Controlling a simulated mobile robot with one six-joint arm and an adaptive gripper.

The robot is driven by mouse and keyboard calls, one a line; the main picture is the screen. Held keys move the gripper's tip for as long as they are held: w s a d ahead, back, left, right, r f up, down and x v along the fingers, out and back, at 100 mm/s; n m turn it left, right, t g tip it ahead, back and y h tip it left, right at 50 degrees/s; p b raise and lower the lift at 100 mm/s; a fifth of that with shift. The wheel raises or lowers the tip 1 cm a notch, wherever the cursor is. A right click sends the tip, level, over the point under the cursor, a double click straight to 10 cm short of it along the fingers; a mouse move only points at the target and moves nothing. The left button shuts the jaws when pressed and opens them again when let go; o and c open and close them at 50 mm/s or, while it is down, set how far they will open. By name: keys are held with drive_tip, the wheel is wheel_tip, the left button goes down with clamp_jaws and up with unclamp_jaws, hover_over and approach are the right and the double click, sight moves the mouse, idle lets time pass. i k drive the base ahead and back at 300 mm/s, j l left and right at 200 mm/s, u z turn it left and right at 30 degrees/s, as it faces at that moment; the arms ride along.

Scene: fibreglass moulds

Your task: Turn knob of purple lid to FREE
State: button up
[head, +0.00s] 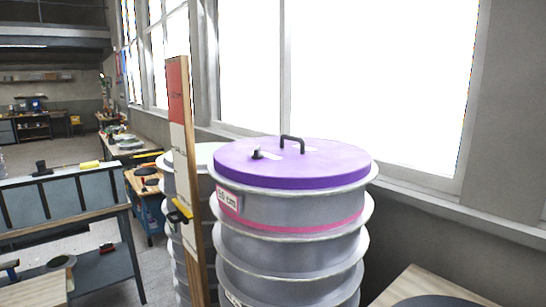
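The purple lid (330,165) lies flat on top of a tall grey ribbed mould (290,212) with white rims. A small dark knob (257,153) stands on the left part of the lid, with pale marks beside it. The marks are too small to read, so I cannot tell the knob's setting. A black bow handle (293,140) stands near the lid's far middle. My gripper is not in view.
A pink label and band (229,200) run round the mould. An upright wooden post (184,150) with a yellow clamp (180,211) stands close on its left. A second mould stands behind. A wooden table (430,288) is at lower right; windows and a sill are behind.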

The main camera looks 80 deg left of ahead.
sight(257, 155)
drive_tip(key=u, duration=2.5)
drive_tip(key=i+j, duration=0.1)
